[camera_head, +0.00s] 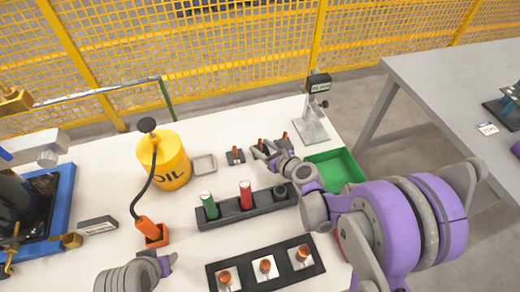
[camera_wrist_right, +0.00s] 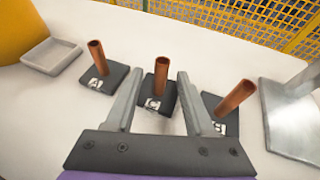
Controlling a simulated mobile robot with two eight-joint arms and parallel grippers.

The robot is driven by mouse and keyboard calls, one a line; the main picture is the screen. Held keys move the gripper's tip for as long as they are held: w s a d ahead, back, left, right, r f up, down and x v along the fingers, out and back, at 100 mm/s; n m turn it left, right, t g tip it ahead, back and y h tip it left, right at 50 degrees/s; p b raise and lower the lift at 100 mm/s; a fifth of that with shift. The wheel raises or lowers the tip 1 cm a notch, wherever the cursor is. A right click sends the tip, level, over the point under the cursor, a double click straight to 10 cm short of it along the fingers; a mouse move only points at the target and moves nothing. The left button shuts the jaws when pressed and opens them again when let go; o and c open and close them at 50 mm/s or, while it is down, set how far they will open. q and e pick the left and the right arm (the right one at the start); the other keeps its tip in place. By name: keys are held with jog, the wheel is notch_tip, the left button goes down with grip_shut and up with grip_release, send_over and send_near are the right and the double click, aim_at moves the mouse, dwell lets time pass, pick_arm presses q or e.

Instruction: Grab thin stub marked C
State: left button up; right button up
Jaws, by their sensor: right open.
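The thin copper stub marked C (camera_wrist_right: 161,75) stands upright in a small black block with a white C label (camera_wrist_right: 153,104). It is the middle one of three similar stubs. In the head view the C stub (camera_head: 261,145) is partly covered by my right gripper (camera_head: 267,151). In the right wrist view my right gripper (camera_wrist_right: 160,88) is open, with one finger on each side of the C stub in the picture. I cannot tell how deep the fingers reach around it. My left gripper (camera_head: 168,263) is at the lower left, far from the stubs; its jaw state is unclear.
Stub A (camera_wrist_right: 96,57) and stub B (camera_wrist_right: 234,98) stand close on either side. A grey dish (camera_head: 205,164), yellow oil can (camera_head: 165,160), metal stand (camera_head: 313,125) and green tray (camera_head: 336,168) surround the row. A dark rack (camera_head: 231,216) with coloured cylinders lies nearer.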

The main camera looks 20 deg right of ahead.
jog(key=shift+w+a+f, duration=0.2)
jog(key=shift+w+f, duration=0.1)
jog(key=shift+w, duration=0.3)
grip_shut()
